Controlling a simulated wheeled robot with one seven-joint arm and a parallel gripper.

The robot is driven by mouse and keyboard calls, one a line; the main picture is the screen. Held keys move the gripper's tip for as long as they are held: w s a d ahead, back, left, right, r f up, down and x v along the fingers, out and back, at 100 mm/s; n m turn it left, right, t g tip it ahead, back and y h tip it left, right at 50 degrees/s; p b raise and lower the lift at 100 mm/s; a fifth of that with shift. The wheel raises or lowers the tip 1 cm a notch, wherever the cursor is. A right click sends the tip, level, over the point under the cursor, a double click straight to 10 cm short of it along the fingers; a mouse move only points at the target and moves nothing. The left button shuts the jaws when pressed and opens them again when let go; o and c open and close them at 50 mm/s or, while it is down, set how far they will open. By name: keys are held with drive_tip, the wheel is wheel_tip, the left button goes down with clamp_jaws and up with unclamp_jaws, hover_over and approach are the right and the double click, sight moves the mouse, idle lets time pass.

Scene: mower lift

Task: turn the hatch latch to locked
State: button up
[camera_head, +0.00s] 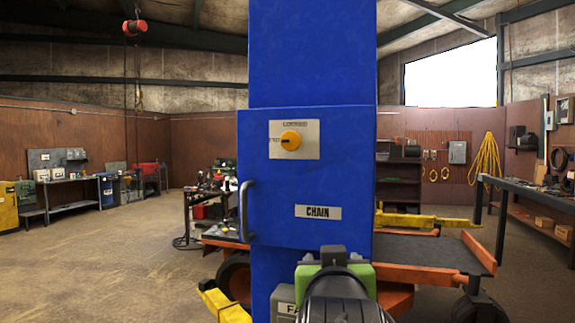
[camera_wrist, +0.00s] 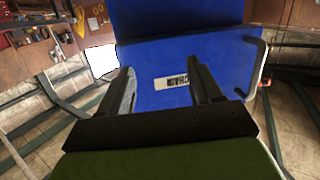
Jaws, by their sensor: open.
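The hatch latch is a round yellow-orange knob (camera_head: 291,140) on a pale plate (camera_head: 309,150) high on the blue hatch door (camera_head: 270,190) in the head view. The plate seems to read LOCKED above the knob, with a smaller word at its left; which way the knob points is too small to tell. In the wrist view, turned upside down, my gripper (camera_wrist: 160,72) is open and empty, its two fingers spread before the blue door around the CHAIN label (camera_wrist: 172,82). The knob does not show there. In the head view my arm is below the door, fingertips unclear.
A grey bar handle (camera_head: 245,211) stands out from the door's left edge. Orange and dark platforms (camera_head: 430,252) flank the blue column low at right. A workbench (camera_head: 530,195) stands at far right. The floor at left is open.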

drive_tip(key=a+r+m+t+h, duration=0.1)
drive_tip(key=a+r+t+h, duration=0.15)
drive_tip(key=a+r, duration=0.55)
drive_tip(key=m+t+h, duration=0.2)
drive_tip(key=t+h, duration=0.1)
approach(289, 141)
drive_tip(key=shift+g+y, duration=0.25)
drive_tip(key=p+x, duration=0.4)
drive_tip(key=r+p+x, duration=0.1)
drive_tip(key=p+x, duration=0.2)
drive_tip(key=x, duration=0.1)
drive_tip(key=shift+s+p, duration=0.2)
drive_tip(key=shift+p, duration=0.15)
drive_tip(key=shift+w+d, duration=0.1)
drive_tip(key=shift+w, duration=0.15)
drive_tip(key=shift+f, duration=0.1)
drive_tip(key=shift+c, duration=0.2)
drive_tip(key=c, duration=1)
